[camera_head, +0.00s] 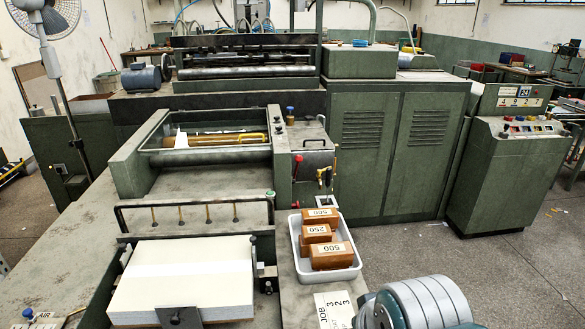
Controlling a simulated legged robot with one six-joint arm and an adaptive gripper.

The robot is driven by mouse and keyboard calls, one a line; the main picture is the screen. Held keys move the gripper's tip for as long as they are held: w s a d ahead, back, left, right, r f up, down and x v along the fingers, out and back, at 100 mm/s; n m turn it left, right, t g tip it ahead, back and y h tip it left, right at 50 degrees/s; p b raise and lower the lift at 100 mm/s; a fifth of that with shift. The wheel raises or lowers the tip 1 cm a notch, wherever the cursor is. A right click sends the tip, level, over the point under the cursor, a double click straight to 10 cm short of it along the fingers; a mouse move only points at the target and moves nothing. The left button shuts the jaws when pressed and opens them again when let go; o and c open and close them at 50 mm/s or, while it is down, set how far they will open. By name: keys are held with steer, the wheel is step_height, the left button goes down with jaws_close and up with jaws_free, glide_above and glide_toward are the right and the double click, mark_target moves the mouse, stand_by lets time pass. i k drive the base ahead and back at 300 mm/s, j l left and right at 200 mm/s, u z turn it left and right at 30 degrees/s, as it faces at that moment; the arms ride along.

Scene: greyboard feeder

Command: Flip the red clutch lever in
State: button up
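A red-topped lever (298,160) stands at the near side of the green feeder's side housing, to the right of the roller bay. It looks roughly upright. A small red knob (296,205) sits below it; I cannot tell whether the two are joined. Yellow-and-black handles (323,177) stand just right of it. A rounded grey-green part at the bottom right looks like part of my own arm. My gripper's fingers do not show, and nothing of mine touches the lever.
A white tray (293,236) with several brown weight blocks stands in front of the lever. A control console (508,165) stands at the right. Floor is open between tray and console.

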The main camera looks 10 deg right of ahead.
mark_target(299, 158)
steer(key=i+z, duration=0.1)
steer(key=i, duration=0.15)
steer(key=l+u, duration=0.1)
steer(key=l, duration=0.45)
steer(key=k+l+u, duration=0.1)
steer(key=l, duration=0.5)
steer(key=k+l+u, duration=0.1)
steer(key=l, duration=0.45)
steer(key=i+l+u, duration=0.1)
steer(key=l, duration=0.25)
steer(key=i+l+u, duration=0.15)
steer(key=l, duration=0.25)
steer(key=i+l+u, duration=0.1)
steer(key=l, duration=0.25)
steer(key=i+l+u, duration=0.15)
steer(key=l, duration=0.25)
steer(key=i+l+u, duration=0.1)
steer(key=i+l, duration=0.25)
steer(key=i, duration=0.15)
steer(key=i+l+u, duration=0.1)
steer(key=i+l, duration=0.3)
steer(key=i, duration=0.1)
